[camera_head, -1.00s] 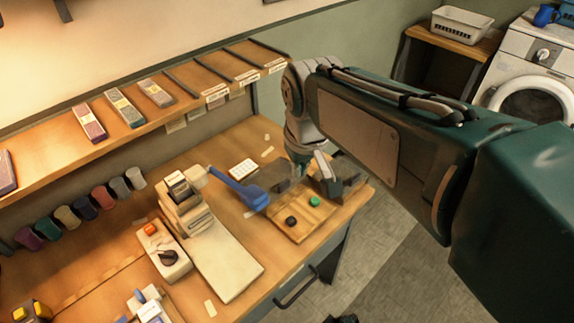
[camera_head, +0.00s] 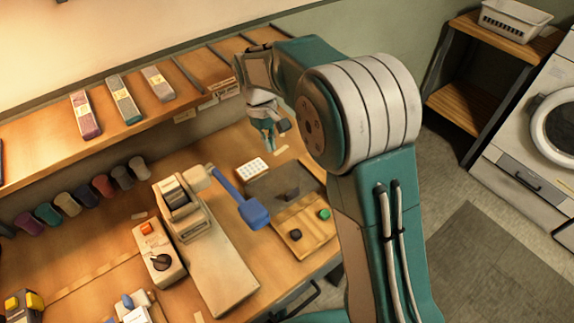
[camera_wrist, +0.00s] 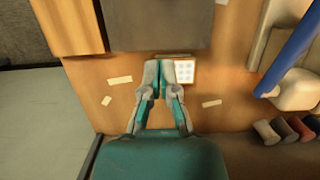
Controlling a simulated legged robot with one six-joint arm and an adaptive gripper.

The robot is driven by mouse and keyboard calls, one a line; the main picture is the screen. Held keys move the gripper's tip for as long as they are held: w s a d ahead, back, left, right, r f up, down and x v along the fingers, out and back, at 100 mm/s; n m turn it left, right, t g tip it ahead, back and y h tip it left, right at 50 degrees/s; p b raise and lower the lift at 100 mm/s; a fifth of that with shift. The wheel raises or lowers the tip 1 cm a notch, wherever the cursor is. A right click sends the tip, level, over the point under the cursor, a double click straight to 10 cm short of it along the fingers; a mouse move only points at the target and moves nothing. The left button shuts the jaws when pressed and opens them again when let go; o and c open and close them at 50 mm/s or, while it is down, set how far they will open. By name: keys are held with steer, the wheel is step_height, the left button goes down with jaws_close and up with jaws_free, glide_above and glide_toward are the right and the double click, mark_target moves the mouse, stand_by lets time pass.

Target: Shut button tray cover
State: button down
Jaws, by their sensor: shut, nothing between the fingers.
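The button tray (camera_head: 302,239) is a shallow wooden tray near the front edge of the workbench. A black button (camera_head: 294,234) and a green button (camera_head: 324,214) show uncovered in its front part. Its cover (camera_head: 268,186) is a dark grey panel at the back of the tray, with a small dark upright knob (camera_head: 291,195). The cover also shows at the top of the wrist view (camera_wrist: 160,22). My gripper (camera_head: 268,147) is behind the cover, apart from it. In the wrist view my gripper (camera_wrist: 160,78) has its fingers together, empty, pointing toward the cover's back edge.
A white card with dots (camera_head: 252,170) lies beside the cover's back corner. A press with a blue lever (camera_head: 240,200) stands left of the tray, its lever end close to the cover. A shelf (camera_head: 110,125) runs behind the bench.

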mark_target(285, 192)
steer(key=x, duration=0.9)
steer(key=shift+d, duration=0.2)
steer(key=s, duration=0.1)
steer(key=s+d, duration=0.1)
steer(key=shift+s+d+f, duration=0.2)
steer(key=shift+s+f, duration=0.05)
steer(key=shift+s, duration=0.05)
steer(key=shift+s+d, duration=0.1)
steer(key=shift+s, duration=0.3)
steer(key=shift+d, duration=0.1)
